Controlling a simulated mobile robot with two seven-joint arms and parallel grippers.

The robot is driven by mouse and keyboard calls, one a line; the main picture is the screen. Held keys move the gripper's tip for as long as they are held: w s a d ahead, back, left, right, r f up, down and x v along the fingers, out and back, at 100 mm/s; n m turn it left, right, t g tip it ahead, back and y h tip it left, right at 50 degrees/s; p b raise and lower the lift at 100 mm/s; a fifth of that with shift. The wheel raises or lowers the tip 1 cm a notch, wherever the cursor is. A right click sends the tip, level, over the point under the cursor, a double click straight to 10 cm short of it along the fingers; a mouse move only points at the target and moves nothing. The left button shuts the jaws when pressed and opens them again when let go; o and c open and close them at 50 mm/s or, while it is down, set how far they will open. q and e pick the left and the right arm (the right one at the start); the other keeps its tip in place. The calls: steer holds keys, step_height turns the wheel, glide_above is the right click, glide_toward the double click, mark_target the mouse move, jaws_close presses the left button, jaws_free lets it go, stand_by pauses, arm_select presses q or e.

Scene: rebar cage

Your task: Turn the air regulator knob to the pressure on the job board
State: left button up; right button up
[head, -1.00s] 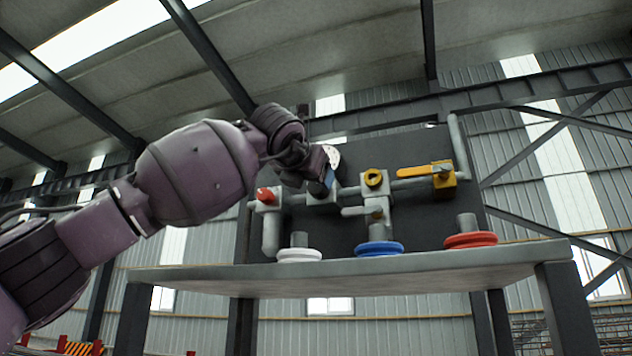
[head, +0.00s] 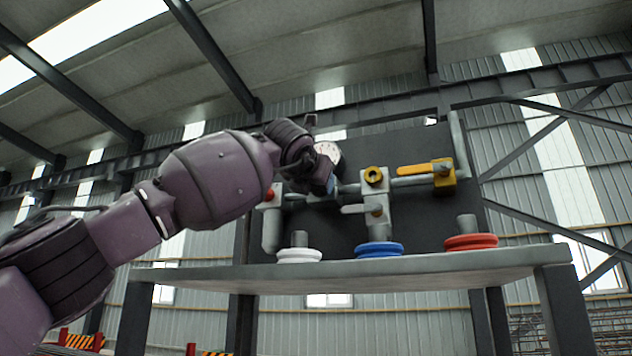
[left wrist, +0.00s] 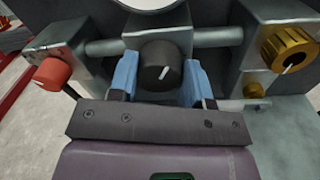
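The air regulator knob (left wrist: 160,66) is black with a white pointer line, tilted slightly right of upright in the left wrist view. My left gripper (left wrist: 160,75) has its blue fingers on either side of the knob. The fingers look very close to its sides, but I cannot tell whether they press on it. In the head view my left gripper (head: 328,184) is at the panel, hiding most of the knob. A round white gauge (head: 328,152) is just above; its reading is too small to read. No job board is legible. My right gripper is not in view.
A red knob (left wrist: 53,72) is left of the regulator and a yellow knob (left wrist: 290,47) right. The panel also has a yellow lever valve (head: 430,170) and a grey lever (head: 362,209). White, blue (head: 379,249) and red rings sit above the bench (head: 400,268).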

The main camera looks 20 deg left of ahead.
arm_select(q)
steer(key=shift+c, duration=0.5)
steer(key=shift+m+p, duration=0.55)
steer(key=shift+m, duration=0.45)
steer(key=o, duration=0.9)
